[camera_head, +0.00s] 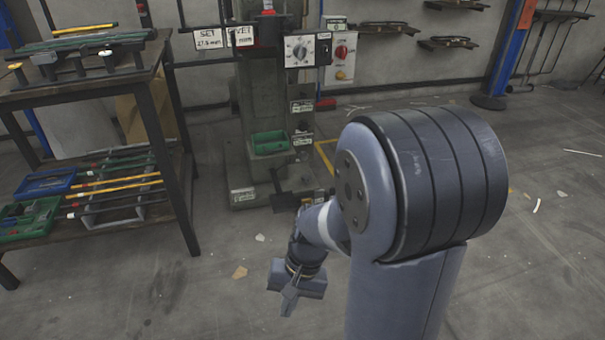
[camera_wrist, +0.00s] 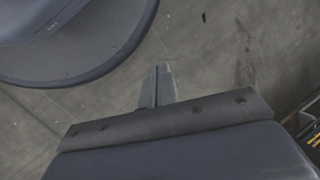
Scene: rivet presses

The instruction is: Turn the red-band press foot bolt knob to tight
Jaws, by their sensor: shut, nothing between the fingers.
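A grey-green press (camera_head: 250,95) stands at the back centre in the head view, with a red part (camera_head: 267,12) near its top edge. Its base (camera_head: 243,198) rests on the floor. Dark small parts at the right of the base are partly hidden by my arm; I cannot tell a foot bolt knob or its setting there. My gripper (camera_head: 289,301) hangs in front of the press, well apart from it, pointing down. In the wrist view my gripper (camera_wrist: 163,70) is shut and empty, with only floor beyond its fingers.
A dark workbench (camera_head: 75,92) with tools and a lower shelf stands at left. A green bin (camera_head: 269,142) sits on the press. The grey floor (camera_head: 140,285) in front is open, with small scraps.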

